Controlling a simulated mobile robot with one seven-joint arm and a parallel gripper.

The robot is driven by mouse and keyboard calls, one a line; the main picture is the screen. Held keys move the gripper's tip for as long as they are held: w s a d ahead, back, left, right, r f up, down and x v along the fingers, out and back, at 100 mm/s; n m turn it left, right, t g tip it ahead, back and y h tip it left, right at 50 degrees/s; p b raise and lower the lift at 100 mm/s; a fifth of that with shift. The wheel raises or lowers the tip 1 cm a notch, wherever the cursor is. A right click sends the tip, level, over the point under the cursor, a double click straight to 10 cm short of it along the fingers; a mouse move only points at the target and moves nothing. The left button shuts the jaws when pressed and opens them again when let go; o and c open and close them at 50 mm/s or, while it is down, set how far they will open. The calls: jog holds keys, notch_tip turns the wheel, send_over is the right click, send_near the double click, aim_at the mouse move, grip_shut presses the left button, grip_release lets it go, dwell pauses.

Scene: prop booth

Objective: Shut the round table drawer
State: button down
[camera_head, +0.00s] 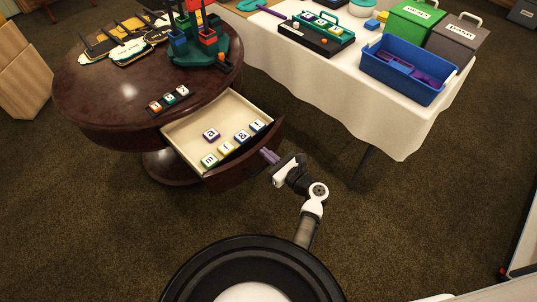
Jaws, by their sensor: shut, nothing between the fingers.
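The round table (100,95) is dark, glossy wood and stands at the upper left. Its drawer (182,132) is pulled out toward the lower right, with a pale inside and a curved dark front (240,167). Several white letter tiles (226,148) lie in the drawer. My gripper (264,152) is shut and empty, with its purple fingers pointing at the right part of the drawer front. The fingertips are at or very close to the front; I cannot tell whether they touch it.
A table with a white cloth (385,118) stands to the right, holding a blue bin (405,78) near its corner. Several signs, a tile rack (169,99) and a teal stand (193,52) are on the round table. Brown carpet (420,215) is clear at the lower right.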

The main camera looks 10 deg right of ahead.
jog(key=shift+w, duration=0.15)
jog(key=b+x, duration=0.6)
jog(key=x, duration=2.2)
jog(key=shift+f, duration=0.15)
jog(key=shift+w+a, duration=0.35)
jog(key=shift+w+r, duration=0.1)
jog(key=shift+r, duration=0.3)
jog(key=shift+a+r, duration=0.1)
